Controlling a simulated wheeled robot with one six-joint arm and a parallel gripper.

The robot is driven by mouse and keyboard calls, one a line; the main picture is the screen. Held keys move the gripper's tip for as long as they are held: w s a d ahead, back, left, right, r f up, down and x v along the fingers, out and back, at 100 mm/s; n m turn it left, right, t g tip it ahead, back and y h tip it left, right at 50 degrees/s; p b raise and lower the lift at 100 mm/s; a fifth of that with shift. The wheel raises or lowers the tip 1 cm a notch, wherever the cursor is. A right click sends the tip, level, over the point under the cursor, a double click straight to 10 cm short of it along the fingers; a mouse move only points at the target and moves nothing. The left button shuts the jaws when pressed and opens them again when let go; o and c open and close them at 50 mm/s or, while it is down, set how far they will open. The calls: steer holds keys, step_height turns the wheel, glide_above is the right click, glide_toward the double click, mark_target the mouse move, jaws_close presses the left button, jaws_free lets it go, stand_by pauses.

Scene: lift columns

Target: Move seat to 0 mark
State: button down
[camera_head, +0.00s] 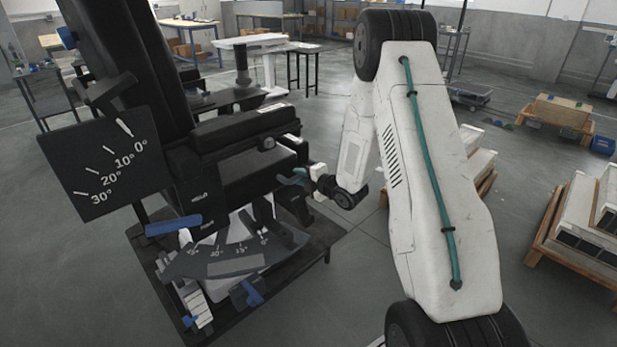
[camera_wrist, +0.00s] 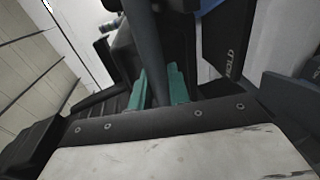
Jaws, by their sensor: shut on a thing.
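The black seat (camera_head: 235,129) is part of a tall black chair-like unit at left of the head view. A dark plate (camera_head: 106,163) on it reads 0°, 10°, 20° and 30°, with a bold white tick at 0°. A lower curved scale (camera_head: 235,252) carries several marks down to 0°. I cannot tell where a pointer stands on either scale. My gripper (camera_head: 291,178) is at the right side of the seat unit. In the wrist view its teal fingers (camera_wrist: 160,88) are shut on a dark bar (camera_wrist: 147,45) passing between them. The bar's far end is hidden.
A blue handle (camera_head: 173,225) and blue clamps (camera_head: 246,293) sit low on the unit, above its dark base (camera_head: 318,247). Pallets with white boxes (camera_head: 585,215) stand at right. Worktables (camera_head: 188,27) stand at the back. Grey floor lies open in front of the base.

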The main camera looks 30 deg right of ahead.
steer(key=shift+w+d+r, duration=0.1)
steer(key=shift+d, duration=0.1)
steer(key=c, duration=1.4)
jaws_free()
steer(key=shift+d, duration=0.15)
steer(key=v, duration=0.7)
steer(key=shift+s, duration=0.35)
